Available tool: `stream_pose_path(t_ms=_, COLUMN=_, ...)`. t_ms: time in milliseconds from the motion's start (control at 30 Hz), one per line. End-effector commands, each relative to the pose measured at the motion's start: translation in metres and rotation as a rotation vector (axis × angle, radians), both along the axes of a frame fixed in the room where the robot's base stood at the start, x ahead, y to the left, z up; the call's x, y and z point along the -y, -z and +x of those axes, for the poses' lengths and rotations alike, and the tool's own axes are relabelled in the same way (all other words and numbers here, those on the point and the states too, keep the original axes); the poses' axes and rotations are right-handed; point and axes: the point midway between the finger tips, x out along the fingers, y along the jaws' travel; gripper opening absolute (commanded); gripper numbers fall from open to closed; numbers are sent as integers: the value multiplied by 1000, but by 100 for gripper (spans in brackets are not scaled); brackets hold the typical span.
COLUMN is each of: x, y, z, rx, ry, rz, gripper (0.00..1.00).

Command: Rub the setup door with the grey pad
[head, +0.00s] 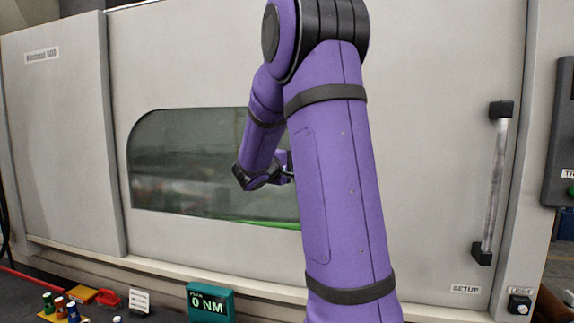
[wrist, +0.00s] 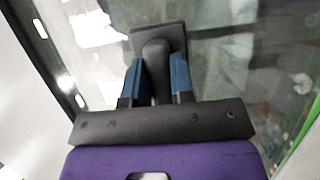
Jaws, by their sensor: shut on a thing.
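The setup door (head: 430,150) is a large pale grey machine door with a dark window (head: 190,165) and a SETUP label at its lower right. My arm reaches across in front of it, and the arm hides the gripper's end in the head view. In the wrist view my gripper (wrist: 157,75) has its blue fingers shut on the handle of the dark grey pad (wrist: 174,32). The pad's flat plate faces the window glass (wrist: 225,60), which fills much of that view. I cannot tell whether the pad touches the glass.
A vertical bar handle (head: 495,185) stands out on the door's right side. A teal display box (head: 209,303) reading 0 NM, a small sign (head: 138,301), a red object (head: 108,297) and several small coloured cylinders are below. A LIGHT switch (head: 518,305) is at lower right.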

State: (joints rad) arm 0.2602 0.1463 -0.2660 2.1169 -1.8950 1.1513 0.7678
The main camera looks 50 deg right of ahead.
Motion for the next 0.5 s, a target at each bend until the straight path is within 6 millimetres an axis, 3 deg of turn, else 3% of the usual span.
stream_pose_path(t_ms=500, x=13, y=0, z=-26, rx=0, ry=0, rz=0, gripper=4)
